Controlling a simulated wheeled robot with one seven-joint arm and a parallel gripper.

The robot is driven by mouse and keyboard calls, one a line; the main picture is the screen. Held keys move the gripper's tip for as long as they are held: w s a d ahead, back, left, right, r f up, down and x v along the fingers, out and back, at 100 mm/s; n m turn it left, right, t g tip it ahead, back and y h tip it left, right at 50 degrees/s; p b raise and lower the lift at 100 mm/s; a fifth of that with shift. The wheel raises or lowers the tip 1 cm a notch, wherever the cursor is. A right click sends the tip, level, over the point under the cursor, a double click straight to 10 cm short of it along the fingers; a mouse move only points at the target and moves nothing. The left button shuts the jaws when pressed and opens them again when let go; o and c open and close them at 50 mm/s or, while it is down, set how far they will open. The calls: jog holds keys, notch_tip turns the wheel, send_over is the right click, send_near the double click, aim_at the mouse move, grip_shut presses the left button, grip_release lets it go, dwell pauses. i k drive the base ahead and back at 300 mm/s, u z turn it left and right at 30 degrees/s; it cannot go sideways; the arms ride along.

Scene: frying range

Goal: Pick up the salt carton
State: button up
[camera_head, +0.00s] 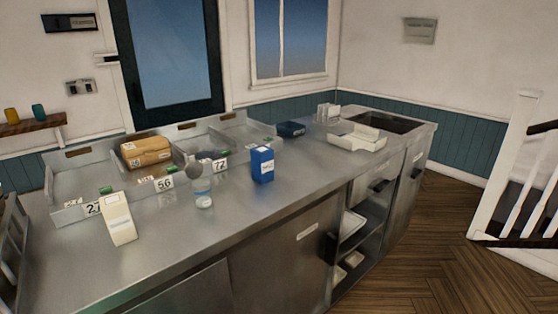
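A blue carton (262,166) with a white label stands upright on the steel counter (300,195), near the middle of its front part. A cream-white carton (118,219) with a slanted top stands at the left, in front of a tag reading 27. The print on both is too small to read, so I cannot tell for sure which is the salt carton. The space around each carton's front and sides is open. My gripper is not in view.
A clear bottle (203,193) stands between the cartons. Behind are low steel bins (78,178) with number tags and a brown package (146,151). A dark blue box (291,129), a white tray (357,141) and a sink (381,121) are further right. Bare counter lies in front.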

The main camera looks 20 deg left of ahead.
aim_at(263, 157)
jog(key=u, duration=0.25)
jog(key=i, duration=0.95)
jog(key=u, duration=0.1)
